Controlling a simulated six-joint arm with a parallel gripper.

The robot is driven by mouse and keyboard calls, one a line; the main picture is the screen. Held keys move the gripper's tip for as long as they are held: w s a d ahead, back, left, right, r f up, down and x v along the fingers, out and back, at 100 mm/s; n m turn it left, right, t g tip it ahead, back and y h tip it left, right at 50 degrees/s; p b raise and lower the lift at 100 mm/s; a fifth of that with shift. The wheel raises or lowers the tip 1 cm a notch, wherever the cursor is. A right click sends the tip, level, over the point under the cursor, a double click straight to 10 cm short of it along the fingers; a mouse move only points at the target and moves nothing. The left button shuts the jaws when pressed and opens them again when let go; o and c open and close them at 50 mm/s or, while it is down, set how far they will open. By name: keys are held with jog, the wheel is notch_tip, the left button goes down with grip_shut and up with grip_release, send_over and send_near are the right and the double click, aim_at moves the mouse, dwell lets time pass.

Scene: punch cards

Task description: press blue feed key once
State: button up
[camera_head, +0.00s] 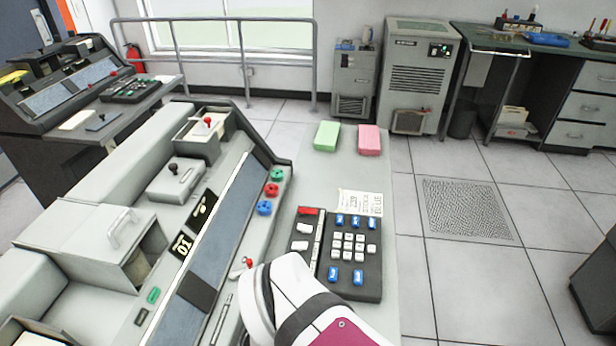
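A dark keypad (371,264) lies on the grey desk, right of the sloped console. It carries several blue keys: a row along its top edge, including one at the top left (340,220) and one at the top right (371,224). Two more blue keys sit near the bottom, a left one (333,273) and a right one (358,277). Their labels are too small to read, so I cannot tell which is the feed key. My white arm reaches in from the bottom, in front of the keypad's lower left. My gripper's fingers do not show.
White keys (348,244) fill the keypad's middle; a red key (308,211) is at its upper left. A paper note (360,203) lies behind it. Green (327,136) and pink (369,140) card stacks stand farther back. A red-tipped lever (248,263) stands left of the keypad.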

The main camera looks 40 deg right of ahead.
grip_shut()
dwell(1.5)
